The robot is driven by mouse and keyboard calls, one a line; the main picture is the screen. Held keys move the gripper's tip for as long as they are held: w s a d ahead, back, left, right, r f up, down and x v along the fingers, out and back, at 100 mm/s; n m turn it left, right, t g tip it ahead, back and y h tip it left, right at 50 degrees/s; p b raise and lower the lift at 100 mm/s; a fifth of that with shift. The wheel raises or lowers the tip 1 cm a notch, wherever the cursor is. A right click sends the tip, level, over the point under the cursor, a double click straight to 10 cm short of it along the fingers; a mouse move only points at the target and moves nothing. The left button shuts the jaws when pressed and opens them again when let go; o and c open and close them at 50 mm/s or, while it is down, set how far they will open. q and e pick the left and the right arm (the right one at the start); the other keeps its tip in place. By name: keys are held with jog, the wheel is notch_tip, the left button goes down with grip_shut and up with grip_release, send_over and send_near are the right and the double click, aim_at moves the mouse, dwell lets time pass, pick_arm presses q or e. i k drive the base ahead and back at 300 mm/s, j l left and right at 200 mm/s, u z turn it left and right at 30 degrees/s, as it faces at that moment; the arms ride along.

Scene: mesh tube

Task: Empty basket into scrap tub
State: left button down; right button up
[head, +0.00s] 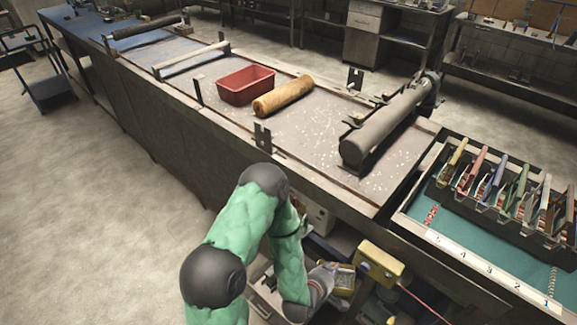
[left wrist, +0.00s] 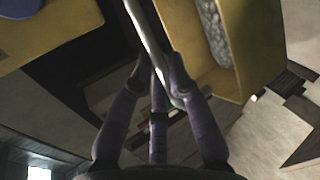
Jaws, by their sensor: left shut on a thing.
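My left gripper (head: 326,276) is low in front of the bench, at the end of the green-sleeved arm. In the left wrist view its fingers (left wrist: 162,88) are closed on a thin grey bar, which looks like the basket's handle. The basket (head: 345,292) is small and yellow and hangs beside the gripper. Its yellow wall (left wrist: 255,50) fills the upper right of the wrist view, with grey bits (left wrist: 214,35) inside. A red open tub (head: 246,86) stands on the bench top; I cannot tell whether it is the scrap tub. My right gripper does not show.
A tan roll (head: 283,96) lies beside the red tub. A dark grey roller (head: 385,127) lies farther right on the bench. A yellow box (head: 380,263) is close to the basket's right. A tool rack (head: 500,197) stands at the right. The bench's front edge is above the gripper.

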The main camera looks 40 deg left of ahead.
aim_at(239, 88)
jog(key=k+j, duration=0.1)
jog(key=j, duration=0.4)
jog(key=k+j+z, duration=0.15)
jog(key=j, duration=0.8)
jog(key=k+j+z, duration=0.15)
jog(key=j, duration=0.35)
jog(key=k+j, duration=0.2)
jog(key=j, duration=0.25)
jog(key=k+j+z, duration=0.15)
jog(key=j, duration=0.3)
jog(key=k+j, duration=0.15)
jog(key=j, duration=0.3)
jog(key=k+j+z, duration=0.15)
jog(key=j, duration=0.3)
